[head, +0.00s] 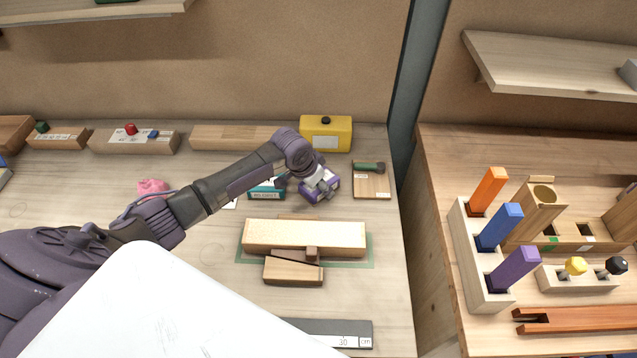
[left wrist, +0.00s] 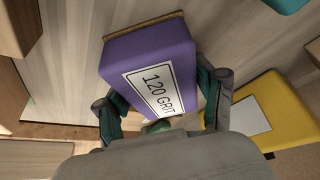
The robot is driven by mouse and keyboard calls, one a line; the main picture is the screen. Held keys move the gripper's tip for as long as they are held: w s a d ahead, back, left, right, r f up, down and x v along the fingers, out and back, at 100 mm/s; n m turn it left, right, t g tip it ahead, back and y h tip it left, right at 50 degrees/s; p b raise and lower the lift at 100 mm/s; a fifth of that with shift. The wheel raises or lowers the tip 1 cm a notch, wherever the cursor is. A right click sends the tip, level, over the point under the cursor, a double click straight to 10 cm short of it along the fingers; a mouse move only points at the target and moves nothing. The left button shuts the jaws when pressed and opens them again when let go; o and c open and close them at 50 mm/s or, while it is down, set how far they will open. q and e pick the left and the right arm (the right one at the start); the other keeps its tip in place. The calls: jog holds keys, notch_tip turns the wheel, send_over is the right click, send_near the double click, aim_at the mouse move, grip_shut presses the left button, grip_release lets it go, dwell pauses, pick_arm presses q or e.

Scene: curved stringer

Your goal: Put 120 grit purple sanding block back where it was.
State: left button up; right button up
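The purple sanding block (head: 331,183) has a white label; in the left wrist view the block (left wrist: 150,50) reads "120 GRIT" and shows a brown abrasive edge. My left gripper (head: 316,182) reaches over the block from the left. In the left wrist view its fingers (left wrist: 160,108) lie along both sides of the block's near end and appear closed on it. The gripper partly hides the block in the head view, and I cannot tell whether it touches the table. My right gripper is not in view.
A teal block (head: 266,192) lies just left of the purple one. A yellow box (head: 326,134) stands behind, also in the left wrist view (left wrist: 270,110). A wooden board (head: 371,186) with a green-handled tool lies right. A long wooden piece (head: 300,236) lies in front.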

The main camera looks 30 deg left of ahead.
pick_arm(q)
jog(key=o, duration=0.3)
jog(key=b+v, duration=0.1)
jog(key=v, duration=1.1)
jog(key=shift+r, duration=0.2)
